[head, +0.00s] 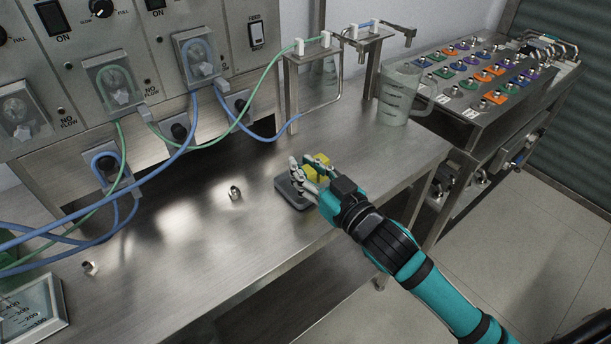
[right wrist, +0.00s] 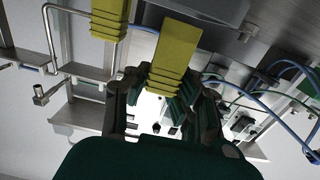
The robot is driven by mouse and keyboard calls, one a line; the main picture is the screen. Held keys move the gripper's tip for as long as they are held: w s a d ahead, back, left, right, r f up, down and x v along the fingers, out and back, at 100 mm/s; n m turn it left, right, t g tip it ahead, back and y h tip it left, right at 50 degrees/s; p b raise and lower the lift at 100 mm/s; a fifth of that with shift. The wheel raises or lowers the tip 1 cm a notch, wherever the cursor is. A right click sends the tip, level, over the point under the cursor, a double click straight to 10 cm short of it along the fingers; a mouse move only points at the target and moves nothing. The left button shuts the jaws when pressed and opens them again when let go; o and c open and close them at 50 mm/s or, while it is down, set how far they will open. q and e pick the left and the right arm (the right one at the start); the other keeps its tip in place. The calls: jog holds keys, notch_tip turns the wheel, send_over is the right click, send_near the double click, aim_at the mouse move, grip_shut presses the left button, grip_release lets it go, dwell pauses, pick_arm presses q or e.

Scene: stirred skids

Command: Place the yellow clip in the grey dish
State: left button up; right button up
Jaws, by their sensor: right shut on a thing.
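My right gripper (head: 308,172) is shut on the yellow clip (head: 318,163). It holds the clip at the grey dish (head: 291,194), low over the metal bench. The fingers cover part of the clip, and I cannot tell whether the clip touches the dish. In the right wrist view, a ribbed yellow part of the clip (right wrist: 174,58) lies between the fingers of the gripper (right wrist: 160,95). A second yellow ribbed part shows to its left, at the top edge. My left gripper is not in view.
A small metal fitting (head: 235,192) stands left of the dish, and another (head: 89,268) is at the lower left. A clear beaker (head: 399,95) and a metal tube stand (head: 290,95) are behind. Blue and green tubes hang at the left. The bench front is clear.

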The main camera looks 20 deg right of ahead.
jog(key=shift+f, duration=1.05)
jog(key=shift+f, duration=0.15)
jog(key=o, duration=0.8)
jog(key=shift+o, duration=0.2)
jog(key=shift+s, duration=0.2)
jog(key=v, duration=1.1)
jog(key=shift+s+d, duration=0.2)
jog(key=shift+s, duration=0.15)
